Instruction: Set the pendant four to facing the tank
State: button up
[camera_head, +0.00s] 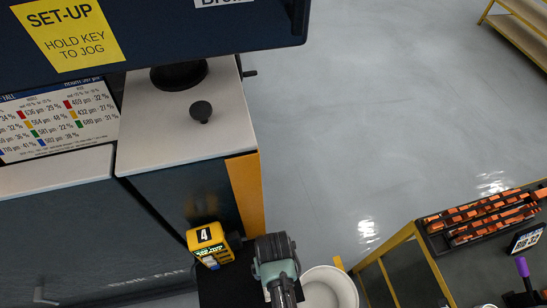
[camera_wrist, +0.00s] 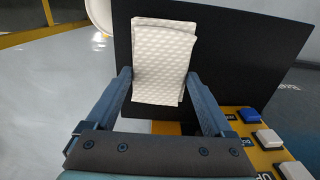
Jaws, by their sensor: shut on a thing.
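The pendant four (camera_head: 208,243) is a yellow box with a black "4" label and a small lit display, at the lower middle of the head view. A yellow panel (camera_wrist: 252,125) with blue and white buttons, likely part of it, shows at the lower right of the wrist view. My gripper (camera_head: 277,268) is just right of the pendant, apart from it. In the wrist view my gripper (camera_wrist: 158,78) is shut on a white quilted folded cloth (camera_wrist: 164,50), over a dark panel. The cloth is hidden in the head view. I cannot make out the tank.
A dark shelf (camera_head: 218,290) lies below the pendant. A white round bucket (camera_head: 330,288) stands right of my gripper. A bench with an orange-and-black rack (camera_head: 480,215) is at the right. A dark cabinet with a pale top (camera_head: 180,130) is at the left. Open grey floor (camera_head: 350,110) lies between.

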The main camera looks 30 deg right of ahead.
jog(key=o, duration=0.9)
jog(key=shift+f, duration=0.1)
jog(key=shift+f+b, duration=0.25)
jog(key=shift+b, duration=0.25)
notch_tip(320, 180, up, 13)
jog(key=shift+s+r+b, duration=0.15)
jog(key=shift+b, duration=0.75)
